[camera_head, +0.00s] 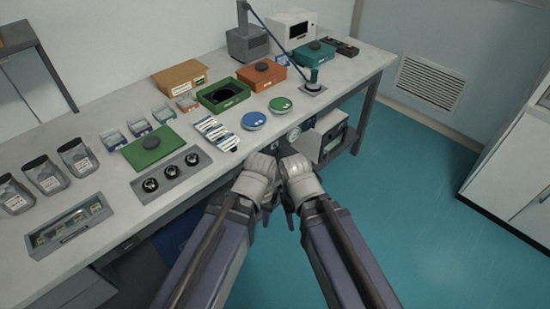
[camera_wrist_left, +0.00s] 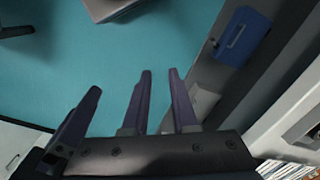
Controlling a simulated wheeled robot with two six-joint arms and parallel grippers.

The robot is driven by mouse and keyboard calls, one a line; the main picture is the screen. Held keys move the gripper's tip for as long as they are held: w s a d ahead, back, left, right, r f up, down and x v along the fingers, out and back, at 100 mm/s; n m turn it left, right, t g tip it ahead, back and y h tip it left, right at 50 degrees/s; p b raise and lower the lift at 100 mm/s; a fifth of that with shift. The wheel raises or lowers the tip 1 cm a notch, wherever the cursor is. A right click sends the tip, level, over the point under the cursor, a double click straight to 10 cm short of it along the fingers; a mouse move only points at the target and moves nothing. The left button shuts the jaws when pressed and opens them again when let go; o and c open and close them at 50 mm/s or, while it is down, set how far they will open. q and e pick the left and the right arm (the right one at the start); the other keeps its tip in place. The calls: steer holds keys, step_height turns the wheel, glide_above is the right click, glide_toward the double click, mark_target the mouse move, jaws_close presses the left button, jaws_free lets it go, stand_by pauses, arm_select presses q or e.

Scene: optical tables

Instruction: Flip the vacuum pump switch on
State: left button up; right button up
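A pale grey boxy unit (camera_head: 330,142) with a dark front panel stands under the table's right end, with a round dial beside it. I cannot tell whether it is the vacuum pump, and no switch can be made out. My left gripper (camera_head: 266,212) hangs in front of the table edge, left of that unit. In the left wrist view its dark prongs stand apart with nothing between them. My right gripper (camera_head: 289,212) is close beside the left one, apart from the unit; its finger gap is not clear.
A blue box (camera_wrist_left: 240,35) is low beside my left gripper. A white cabinet (camera_head: 515,165) stands at right. The teal floor (camera_head: 410,220) between is clear.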

arm_select(q)
steer(key=w+d+f+h+b, duration=0.1)
steer(key=f+b, duration=0.1)
steer(key=w+d+f+n+t+h+b, duration=0.1)
steer(key=w+d+f+h+b, duration=0.1)
steer(key=f+b, duration=0.1)
steer(key=w+d+f+h+b, duration=0.1)
steer(key=w+f+h+b, duration=0.1)
steer(key=f+b, duration=0.1)
steer(key=shift+w+d+n+t, duration=0.15)
steer(key=shift+d+n+t, duration=0.15)
steer(key=shift+d, duration=0.05)
jaws_close()
steer(key=w+a+f+n+t+h+b, duration=0.25)
steer(key=w+n+t+h+b, duration=0.45)
steer(key=w+b, duration=0.85)
steer(key=w+a+n+t+y+b, duration=0.2)
steer(key=w+a+n+t+b, duration=0.2)
steer(key=a+n+t+b, duration=0.3)
steer(key=shift+a+f+b, duration=0.4)
steer(key=shift+a+b, duration=0.45)
steer(key=shift+a, duration=0.25)
